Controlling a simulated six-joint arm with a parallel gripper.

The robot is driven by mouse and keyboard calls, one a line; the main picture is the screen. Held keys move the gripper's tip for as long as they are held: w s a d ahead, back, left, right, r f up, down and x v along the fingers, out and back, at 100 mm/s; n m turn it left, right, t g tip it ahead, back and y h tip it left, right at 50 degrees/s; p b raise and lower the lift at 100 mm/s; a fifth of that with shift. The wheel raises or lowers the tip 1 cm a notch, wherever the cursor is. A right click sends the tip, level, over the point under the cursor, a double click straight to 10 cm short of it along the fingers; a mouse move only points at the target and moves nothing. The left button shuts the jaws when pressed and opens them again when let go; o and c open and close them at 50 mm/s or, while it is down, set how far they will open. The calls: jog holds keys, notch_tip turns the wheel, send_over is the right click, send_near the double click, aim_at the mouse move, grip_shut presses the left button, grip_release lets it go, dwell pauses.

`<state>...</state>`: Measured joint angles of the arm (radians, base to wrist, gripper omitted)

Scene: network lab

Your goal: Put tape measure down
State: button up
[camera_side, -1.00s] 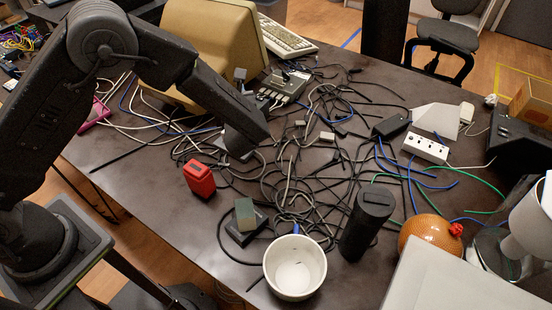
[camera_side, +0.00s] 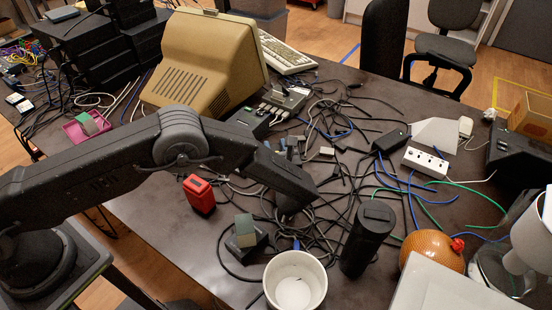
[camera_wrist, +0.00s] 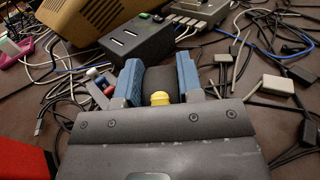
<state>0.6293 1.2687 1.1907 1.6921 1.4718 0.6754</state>
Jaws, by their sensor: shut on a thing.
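In the wrist view, my gripper (camera_wrist: 158,82) has its two blue finger pads on either side of a dark rounded thing with a yellow tab. I take this to be the tape measure (camera_wrist: 160,76). The gripper is shut on it. I cannot tell whether it touches the cables or table below. In the side view my dark arm reaches over the middle of the cable tangle, and it hides most of the gripper and the held thing.
Loose cables cover mid-table. A black socket box (camera_wrist: 135,42) lies beyond the fingers, before the beige monitor (camera_side: 205,65). Nearby stand a red box-shaped thing (camera_side: 200,197), a black cylinder (camera_side: 367,238) and a white pot (camera_side: 294,282). The table's front left (camera_side: 165,235) is bare.

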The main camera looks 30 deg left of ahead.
aim_at(278, 148)
jog(key=shift+d+f, duration=0.1)
jog(key=shift+f, duration=1.9)
jog(key=shift+f, duration=0.15)
jog(key=o, duration=1.1)
jog(key=shift+c, duration=0.2)
jog(key=v, duration=0.3)
jog(key=shift+d+r, duration=0.2)
jog(key=r, duration=0.7)
jog(key=shift+a, duration=0.25)
